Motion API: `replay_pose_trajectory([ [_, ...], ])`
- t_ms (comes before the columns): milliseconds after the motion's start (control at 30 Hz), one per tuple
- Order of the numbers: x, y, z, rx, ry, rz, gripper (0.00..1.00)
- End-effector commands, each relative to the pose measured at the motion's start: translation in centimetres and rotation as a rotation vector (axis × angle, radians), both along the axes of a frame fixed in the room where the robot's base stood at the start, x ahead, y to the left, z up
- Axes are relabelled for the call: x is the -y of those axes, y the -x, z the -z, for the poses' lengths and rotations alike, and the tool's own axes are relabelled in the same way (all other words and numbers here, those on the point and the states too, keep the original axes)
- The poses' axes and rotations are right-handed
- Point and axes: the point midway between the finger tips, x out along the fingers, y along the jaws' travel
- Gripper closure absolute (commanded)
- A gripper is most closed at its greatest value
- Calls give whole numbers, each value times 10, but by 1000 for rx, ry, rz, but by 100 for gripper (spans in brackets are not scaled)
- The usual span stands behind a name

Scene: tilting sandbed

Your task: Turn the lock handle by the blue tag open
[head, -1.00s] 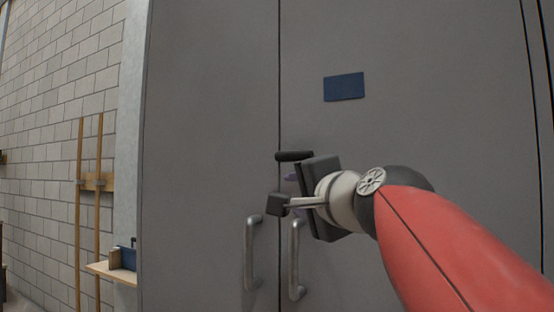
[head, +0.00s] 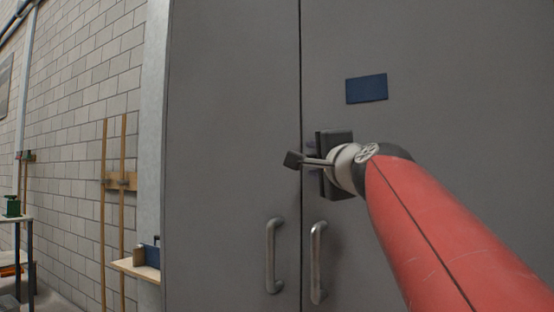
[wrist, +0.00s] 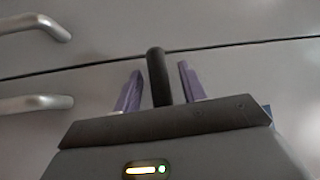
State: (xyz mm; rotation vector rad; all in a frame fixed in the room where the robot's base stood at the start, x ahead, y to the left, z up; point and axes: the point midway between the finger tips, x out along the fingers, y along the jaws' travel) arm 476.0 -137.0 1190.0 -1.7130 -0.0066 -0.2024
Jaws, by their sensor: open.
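The blue tag (head: 367,88) is on the right grey door, above my gripper (head: 312,160). A blue edge at the right of the wrist view (wrist: 268,112) may be part of it. The lock handle, a dark rounded bar (wrist: 157,72), shows in the wrist view between the two purple fingers of my gripper (wrist: 160,80). A gap shows on each side of the bar, and the fingers are open around it. The bar's end lies close to the door seam.
Two metal pull handles, left (head: 273,255) and right (head: 318,262), stand out below my gripper on either side of the seam. A small wooden shelf (head: 137,269) with a blue box is left of the cabinet. A brick wall (head: 75,130) lies further left.

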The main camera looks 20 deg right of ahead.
Motion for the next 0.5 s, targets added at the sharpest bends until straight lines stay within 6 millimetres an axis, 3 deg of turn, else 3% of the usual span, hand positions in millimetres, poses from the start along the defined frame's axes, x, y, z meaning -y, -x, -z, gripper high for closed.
replay_pose_trajectory([
  [67, 0, 0, 0, 0, 0, 0, 60],
  [367, 0, 0, 0, 0, 0, 0, 99],
  [500, 0, 0, 1, 1, -1, 0, 100],
])
